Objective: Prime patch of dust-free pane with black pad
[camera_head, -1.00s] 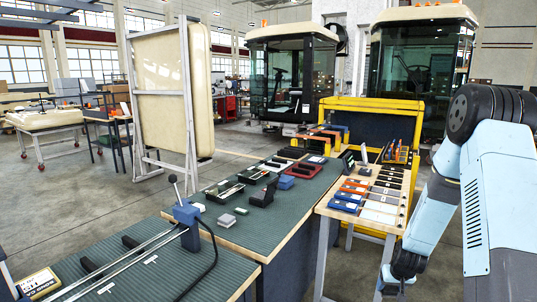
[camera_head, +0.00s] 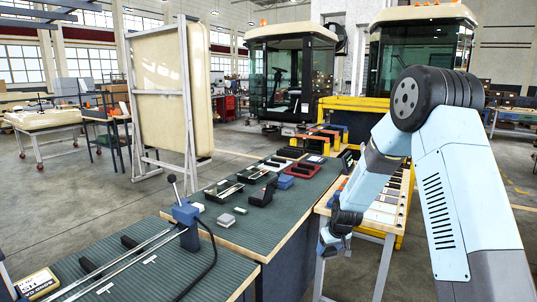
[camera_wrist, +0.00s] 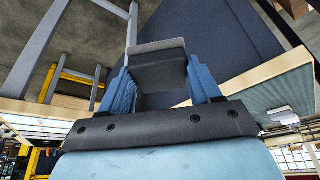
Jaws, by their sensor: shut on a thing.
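My gripper (camera_head: 335,242) hangs low at the near left edge of the wooden-topped stand, beside the green bench. In the wrist view my gripper (camera_wrist: 160,88) is shut on a dark block with a grey face, which looks like the black pad (camera_wrist: 158,72). The pad is held between the two blue fingers, clear of any surface. Flat white and dark plates (camera_head: 384,213) lie on the stand, partly hidden by my arm. I cannot tell which plate or pane is dust-free.
The green bench (camera_head: 265,232) holds small grey blocks (camera_head: 226,219), a blue block (camera_head: 285,182), a black holder (camera_head: 262,196) and trays. A lever fixture (camera_head: 186,212) with rails stands on its near part. A cream panel on a frame (camera_head: 160,75) and glazed cabs (camera_head: 293,75) stand behind.

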